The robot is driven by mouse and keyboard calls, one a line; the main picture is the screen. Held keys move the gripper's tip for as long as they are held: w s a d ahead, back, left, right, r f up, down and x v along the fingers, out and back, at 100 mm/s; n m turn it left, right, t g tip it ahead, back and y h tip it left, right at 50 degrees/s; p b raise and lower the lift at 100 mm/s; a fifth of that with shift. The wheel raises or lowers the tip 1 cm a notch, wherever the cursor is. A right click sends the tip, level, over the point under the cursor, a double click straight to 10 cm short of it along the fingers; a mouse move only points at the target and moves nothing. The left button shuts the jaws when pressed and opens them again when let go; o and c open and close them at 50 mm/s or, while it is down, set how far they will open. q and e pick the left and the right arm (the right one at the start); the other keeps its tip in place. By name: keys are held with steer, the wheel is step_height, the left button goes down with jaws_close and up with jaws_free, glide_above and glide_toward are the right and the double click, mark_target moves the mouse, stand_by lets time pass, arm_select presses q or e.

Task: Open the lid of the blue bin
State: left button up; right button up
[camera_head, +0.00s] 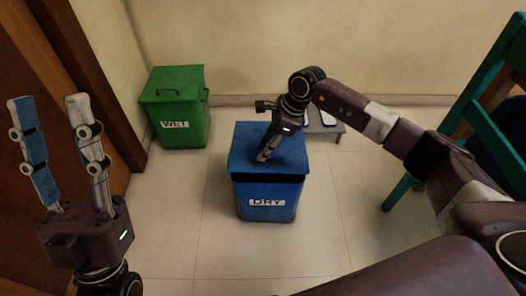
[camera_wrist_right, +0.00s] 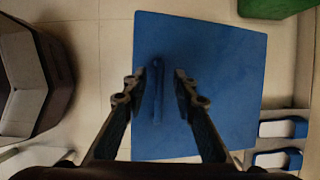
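The blue bin (camera_head: 266,200) marked DRY stands on the tiled floor in the middle of the head view. A dark strip shows under the front edge of its lid (camera_head: 245,140); I cannot tell whether it is a gap or shadow. In the right wrist view the lid (camera_wrist_right: 225,70) fills the middle, with a thin raised blue handle (camera_wrist_right: 158,92). My right gripper (camera_head: 265,155) is over the lid, its open fingers (camera_wrist_right: 160,74) on either side of the handle, nearer on the left. Contact is unclear. My left gripper (camera_head: 50,98) is open, empty and pointing up at the left.
A green bin (camera_head: 176,112) marked WET stands at the back left by the wall. A teal chair (camera_head: 475,110) is at the right. A low pale stand (camera_head: 325,122) is behind the blue bin. A brown door (camera_head: 30,60) is at the left. Floor around the blue bin's front is clear.

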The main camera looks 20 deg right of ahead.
steer(key=shift+a+f, duration=0.2)
steer(key=shift+f, duration=0.25)
steer(key=shift+c, duration=0.3)
jaws_close()
